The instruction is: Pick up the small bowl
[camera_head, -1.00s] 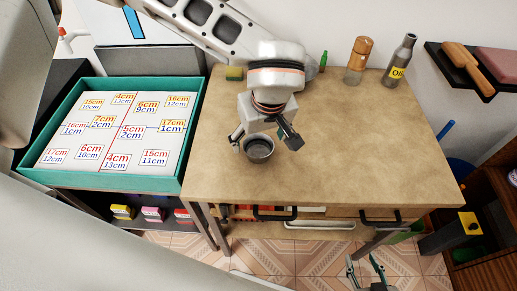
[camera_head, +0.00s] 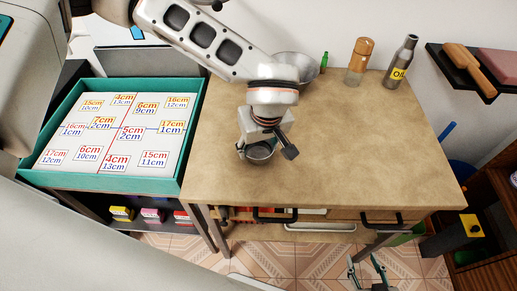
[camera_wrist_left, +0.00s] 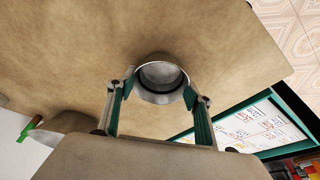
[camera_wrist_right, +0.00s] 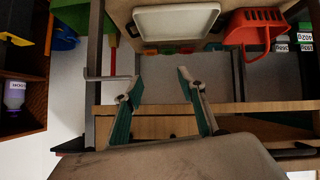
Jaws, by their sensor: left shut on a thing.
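The small bowl (camera_head: 260,152) is a round grey metal bowl on the wooden table. It also shows between the fingers in the left wrist view (camera_wrist_left: 161,76). My left gripper (camera_wrist_left: 160,90) is shut on the bowl, with one finger against each side of it. In the head view the wrist hides part of the bowl; I cannot tell whether it is clear of the tabletop. My right gripper (camera_head: 367,272) is open and empty, low in front of the table; its spread fingers show in the right wrist view (camera_wrist_right: 158,84).
The wooden table (camera_head: 370,165) has free room on its right. A large metal bowl (camera_head: 295,66), an orange-capped bottle (camera_head: 359,62), an oil bottle (camera_head: 399,65) and a green bottle (camera_head: 324,61) stand at the back. A teal tray (camera_head: 110,180) with labelled cards is left.

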